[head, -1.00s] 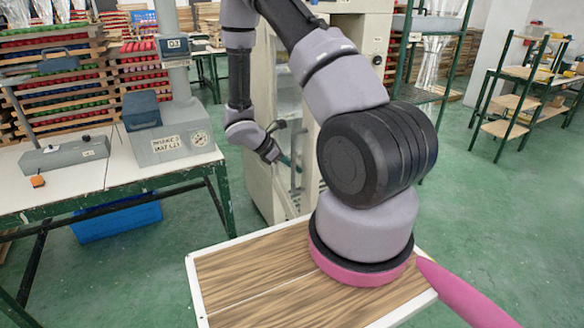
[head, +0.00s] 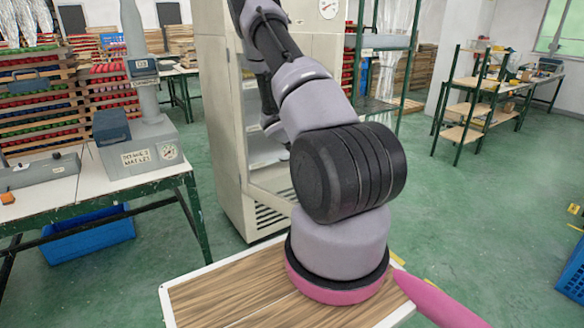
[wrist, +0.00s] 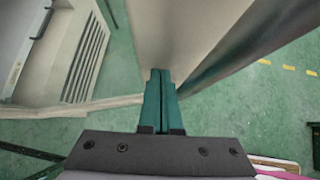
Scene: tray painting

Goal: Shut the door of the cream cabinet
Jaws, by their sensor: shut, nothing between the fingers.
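The cream cabinet (head: 222,135) stands in the middle of the head view. Its front is open, with pale shelves inside and a slotted vent low down. In the wrist view, part of the cabinet and its vent (wrist: 88,60) show at the left. A cream panel, which looks like the cabinet door (wrist: 180,35), stands out from it at the top centre, with a dark band along its right side. My gripper (wrist: 160,75) is shut and empty, its green fingertips at the panel's lower end. I cannot tell whether they touch it. The arm hides the gripper in the head view.
A work table with a grey machine (head: 145,150) stands left of the cabinet, with a blue crate (head: 88,238) under it. A green-framed shelf (head: 385,60) stands behind at the right. Another blue crate (head: 572,272) lies at the far right.

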